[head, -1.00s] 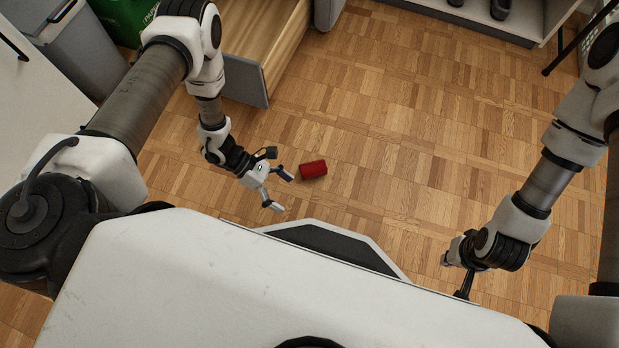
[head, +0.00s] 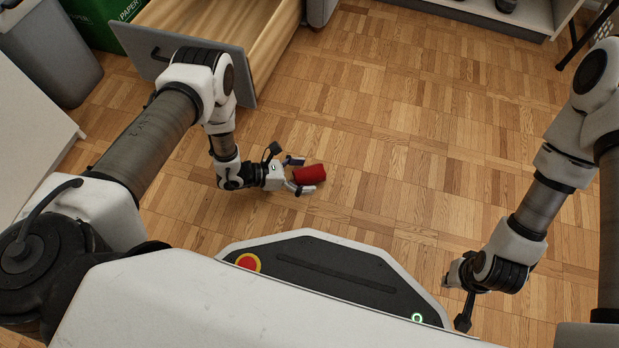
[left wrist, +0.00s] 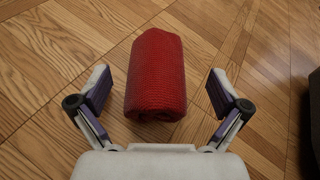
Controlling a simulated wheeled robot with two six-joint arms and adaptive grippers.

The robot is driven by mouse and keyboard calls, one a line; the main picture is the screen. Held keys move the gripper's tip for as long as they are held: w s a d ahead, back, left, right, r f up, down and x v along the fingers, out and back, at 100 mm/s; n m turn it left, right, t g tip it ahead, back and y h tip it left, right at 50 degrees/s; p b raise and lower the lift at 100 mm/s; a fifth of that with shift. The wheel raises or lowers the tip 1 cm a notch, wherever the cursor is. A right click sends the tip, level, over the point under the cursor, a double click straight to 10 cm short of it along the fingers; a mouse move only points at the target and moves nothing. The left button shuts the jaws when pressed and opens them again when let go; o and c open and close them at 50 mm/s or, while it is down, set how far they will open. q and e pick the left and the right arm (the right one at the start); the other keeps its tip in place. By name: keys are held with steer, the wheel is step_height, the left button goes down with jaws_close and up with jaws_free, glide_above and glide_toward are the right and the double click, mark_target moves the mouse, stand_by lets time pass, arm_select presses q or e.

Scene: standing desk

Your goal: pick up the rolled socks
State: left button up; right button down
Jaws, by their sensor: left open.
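The rolled socks (head: 309,175) are a red knitted roll lying on the wooden floor in the head view. They also show in the left wrist view (left wrist: 156,75), centred ahead of the palm. My left gripper (head: 296,175) is open, low over the floor, with its fingertips at the near end of the roll. In the left wrist view the two fingers (left wrist: 160,92) stand to either side of the roll, with a gap on each side. My right gripper (head: 462,300) hangs at the right, far from the socks; its fingers are mostly hidden.
An open wooden drawer (head: 262,42) with a grey front (head: 190,45) stands behind my left arm. A grey bin (head: 52,55) and a green box (head: 105,22) are at the upper left. A white shelf unit (head: 480,12) is at the back. The middle floor is clear.

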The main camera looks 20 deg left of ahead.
arm_select(q)
steer(key=c, duration=1.2)
steer(key=shift+r, duration=0.2)
